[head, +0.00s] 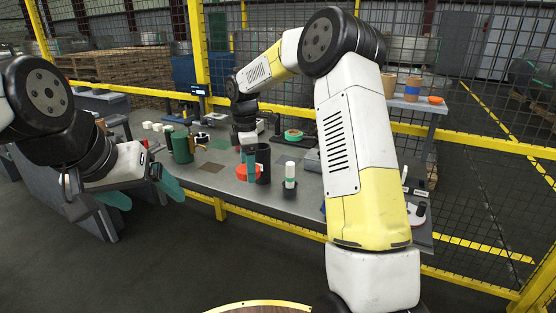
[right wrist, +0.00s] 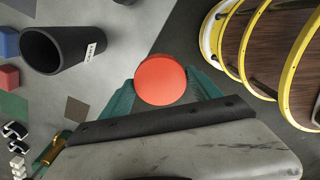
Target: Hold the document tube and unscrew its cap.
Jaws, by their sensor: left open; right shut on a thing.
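A red round piece that looks like a cap (head: 241,173) is between the teal fingers of my right gripper (head: 250,168), low over the steel table. In the right wrist view the red cap (right wrist: 161,80) shows as a disc with a finger on each side. A black hollow cylinder (head: 264,160), upright and open at the top, stands just right of it; it looks like a tube. The right wrist view shows the black cylinder (right wrist: 57,50) with a white label, apart from the cap. My left gripper (head: 155,203) is open and empty, off the table's front left.
A dark green cylinder (head: 182,147) stands on the left of the table. A white and green bottle (head: 290,175) on a black base stands right of the black cylinder. A round wooden top (head: 255,308) is at the bottom.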

